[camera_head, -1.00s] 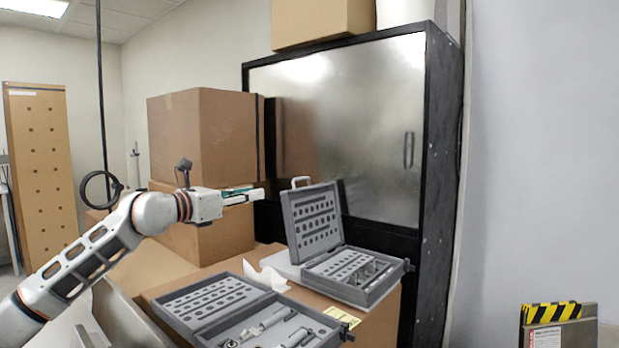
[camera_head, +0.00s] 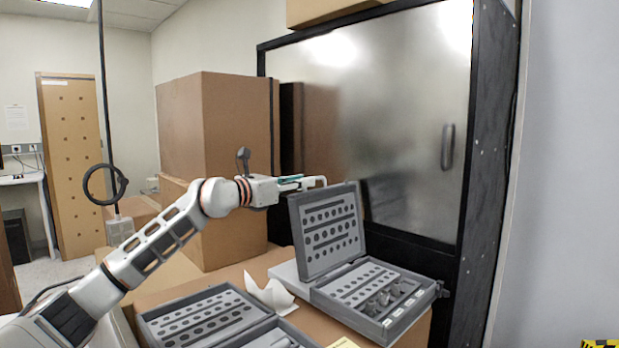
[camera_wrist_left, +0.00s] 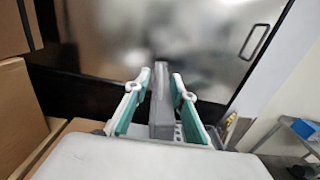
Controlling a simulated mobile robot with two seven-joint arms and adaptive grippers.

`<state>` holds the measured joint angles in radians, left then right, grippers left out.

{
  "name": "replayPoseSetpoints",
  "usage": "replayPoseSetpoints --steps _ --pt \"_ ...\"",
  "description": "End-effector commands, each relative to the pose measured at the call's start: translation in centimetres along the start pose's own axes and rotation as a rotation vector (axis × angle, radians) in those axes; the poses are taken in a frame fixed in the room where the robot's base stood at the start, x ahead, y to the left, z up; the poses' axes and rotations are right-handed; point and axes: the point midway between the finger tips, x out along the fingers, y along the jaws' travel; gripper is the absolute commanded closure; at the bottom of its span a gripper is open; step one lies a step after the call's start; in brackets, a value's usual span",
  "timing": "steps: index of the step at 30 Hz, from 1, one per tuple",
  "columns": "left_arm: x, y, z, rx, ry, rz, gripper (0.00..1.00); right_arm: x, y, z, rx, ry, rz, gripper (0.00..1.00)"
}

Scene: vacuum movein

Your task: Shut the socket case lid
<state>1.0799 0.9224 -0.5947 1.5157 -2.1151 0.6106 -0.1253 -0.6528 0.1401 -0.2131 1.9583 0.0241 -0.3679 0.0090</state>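The grey socket case (camera_head: 372,292) stands open on a cardboard box, its lid (camera_head: 327,230) upright and tilted slightly back. Rows of holes and several sockets show in its base. My left gripper (camera_head: 318,182) is at the upper left corner of the lid in the head view. In the left wrist view, the two green-lined fingers (camera_wrist_left: 161,95) are apart, with the lid's edge (camera_wrist_left: 161,110) seen between and beyond them. I cannot tell whether they touch it. My right gripper is in neither view.
A second open grey case (camera_head: 205,318) with tools lies in front, left of the socket case. Crumpled white paper (camera_head: 270,294) lies between them. A metal cabinet (camera_head: 400,130) stands close behind the lid, and stacked cardboard boxes (camera_head: 225,140) stand at the left.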

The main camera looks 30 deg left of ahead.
Motion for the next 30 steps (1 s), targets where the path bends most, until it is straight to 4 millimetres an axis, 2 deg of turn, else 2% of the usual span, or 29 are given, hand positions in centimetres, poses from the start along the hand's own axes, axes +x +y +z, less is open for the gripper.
replayPoseSetpoints --steps 6,17,18,21,30 --pt "2.6 -0.1 0.2 0.0 -0.001 0.0 0.76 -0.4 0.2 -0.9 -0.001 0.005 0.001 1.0" --pt "3.2 0.0 -0.1 0.001 0.0 0.0 0.76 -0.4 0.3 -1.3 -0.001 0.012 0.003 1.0" --pt "3.2 0.0 -0.1 0.001 0.0 0.0 0.78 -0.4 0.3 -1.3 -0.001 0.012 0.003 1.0" --pt "3.2 0.0 0.0 0.001 0.0 0.0 1.0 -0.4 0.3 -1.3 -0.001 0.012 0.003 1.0" --pt "3.2 0.0 0.0 0.005 0.0 0.0 1.0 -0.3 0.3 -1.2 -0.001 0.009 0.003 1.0"
